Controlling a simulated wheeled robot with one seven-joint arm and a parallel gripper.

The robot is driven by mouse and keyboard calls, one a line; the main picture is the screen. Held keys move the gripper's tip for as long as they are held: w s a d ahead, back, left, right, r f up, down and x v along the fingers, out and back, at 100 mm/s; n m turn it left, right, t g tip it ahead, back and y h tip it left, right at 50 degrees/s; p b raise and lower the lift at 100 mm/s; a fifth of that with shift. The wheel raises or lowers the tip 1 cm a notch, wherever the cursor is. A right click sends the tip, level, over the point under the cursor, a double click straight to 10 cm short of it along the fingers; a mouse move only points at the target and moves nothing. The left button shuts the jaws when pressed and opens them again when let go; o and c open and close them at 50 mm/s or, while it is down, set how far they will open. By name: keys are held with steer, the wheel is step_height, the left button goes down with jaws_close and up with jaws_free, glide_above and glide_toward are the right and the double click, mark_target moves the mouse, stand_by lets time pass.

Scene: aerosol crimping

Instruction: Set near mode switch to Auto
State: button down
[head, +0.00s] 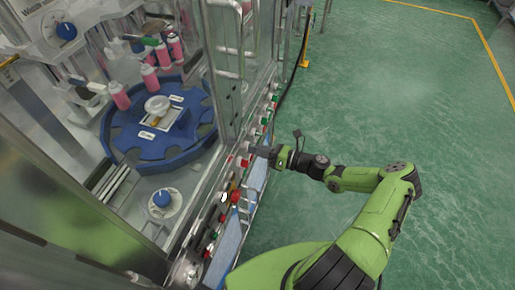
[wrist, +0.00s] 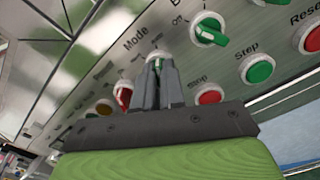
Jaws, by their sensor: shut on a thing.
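The mode switch (wrist: 157,54) is under the "Mode" label in the wrist view. In the head view my gripper (head: 254,150) reaches the control panel strip from the right; the switch itself is hidden there.
In the wrist view a green selector (wrist: 209,31), a green Step button (wrist: 257,69), a red Reset button (wrist: 311,39) and a red button (wrist: 208,94) are close by. The head view shows a blue turntable (head: 125,150) behind glass and open green floor (head: 400,110) at right.

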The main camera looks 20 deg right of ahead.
steer(key=c, duration=1.2)
jaws_free()
steer(key=shift+d, duration=0.1)
steer(key=v, duration=1.5)
steer(key=shift+s+d, duration=0.25)
